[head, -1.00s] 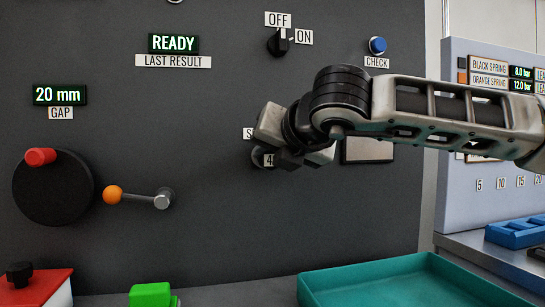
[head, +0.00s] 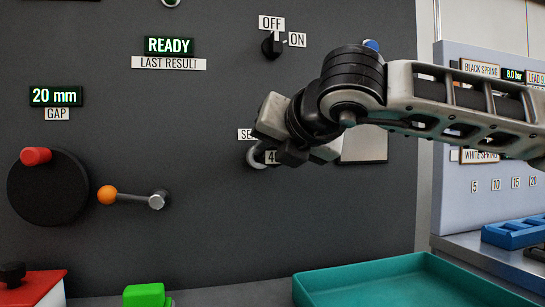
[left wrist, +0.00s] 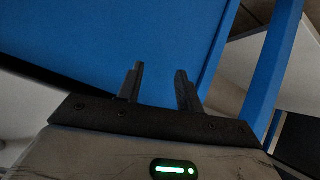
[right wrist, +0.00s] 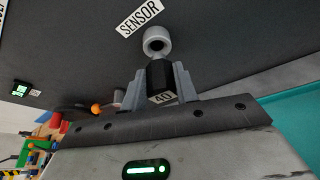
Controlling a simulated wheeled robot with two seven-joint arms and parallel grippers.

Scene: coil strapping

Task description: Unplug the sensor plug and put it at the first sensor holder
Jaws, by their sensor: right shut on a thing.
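My right gripper (right wrist: 160,85) is shut on the sensor plug, a dark block (right wrist: 160,74) with a "40" label. The label also shows in the head view (head: 272,157), partly behind my gripper. A round grey socket (right wrist: 158,40) under the "SENSOR" sign is just beyond the plug, and its opening shows. The plug stands off the socket's rim; whether a thin part still reaches into it is hard to tell. My left gripper (left wrist: 160,88) is open and empty. I cannot tell which thing is the first sensor holder.
The dark panel carries an orange-knobbed lever (head: 108,195), a black wheel (head: 47,187) and an OFF/ON switch (head: 271,45). A teal tray (head: 420,272) lies below my right arm. A grey board with numbered labels (head: 495,185) stands at the right.

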